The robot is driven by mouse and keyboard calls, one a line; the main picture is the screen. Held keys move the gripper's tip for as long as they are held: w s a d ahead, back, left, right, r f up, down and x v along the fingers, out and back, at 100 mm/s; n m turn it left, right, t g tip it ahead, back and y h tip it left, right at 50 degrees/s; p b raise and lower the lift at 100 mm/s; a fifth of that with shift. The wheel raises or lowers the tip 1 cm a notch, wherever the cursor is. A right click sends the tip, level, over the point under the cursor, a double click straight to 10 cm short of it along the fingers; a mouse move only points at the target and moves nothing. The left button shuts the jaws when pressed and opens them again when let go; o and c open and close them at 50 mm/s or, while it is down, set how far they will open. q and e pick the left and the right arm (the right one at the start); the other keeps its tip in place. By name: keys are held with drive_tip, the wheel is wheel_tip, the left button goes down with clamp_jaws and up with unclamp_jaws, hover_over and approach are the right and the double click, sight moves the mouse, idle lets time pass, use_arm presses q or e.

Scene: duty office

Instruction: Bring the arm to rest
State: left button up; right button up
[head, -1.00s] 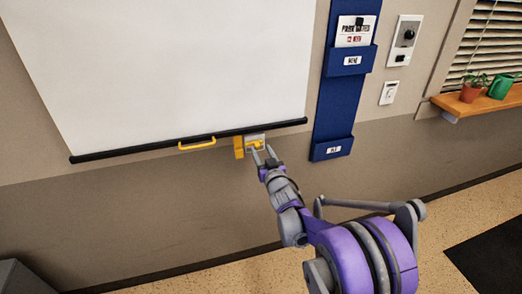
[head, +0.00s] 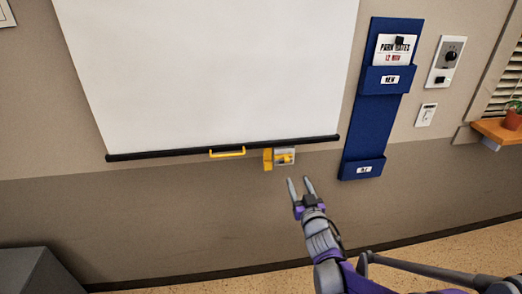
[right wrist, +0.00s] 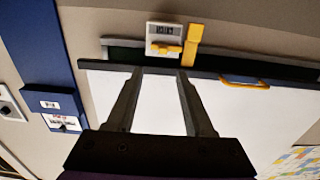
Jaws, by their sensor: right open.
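My right gripper (head: 301,188) is open and empty. In the head view it shows below a small grey-white wall box with a yellow part (head: 284,157), apart from it in the picture. In the right wrist view its two fingers (right wrist: 160,75) are spread with nothing between them, and the box (right wrist: 164,40) shows beyond the tips. A yellow block (head: 268,159) sits beside the box. My left gripper is not in view.
A white screen (head: 210,75) with a black bottom bar and a yellow handle (head: 227,152) hangs on the wall. A blue pocket holder (head: 370,130) hangs to the right. A wooden shelf (head: 497,131) juts out at far right. A dark grey object (head: 45,275) stands lower left.

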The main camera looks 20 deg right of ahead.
drive_tip(key=s+a+f+n+g+y+p, duration=0.1)
drive_tip(key=s+a+f+g+y+p, duration=0.1)
drive_tip(key=s+a+g, duration=0.4)
drive_tip(key=s+a+f+n+g+y+p, duration=0.1)
drive_tip(key=s+a+g, duration=0.5)
drive_tip(key=s+a, duration=0.6)
drive_tip(key=s+f+y+p, duration=0.1)
drive_tip(key=s+f+p, duration=0.1)
drive_tip(key=s, duration=0.7)
drive_tip(key=shift+n+p, duration=0.4)
drive_tip(key=shift+p, duration=0.1)
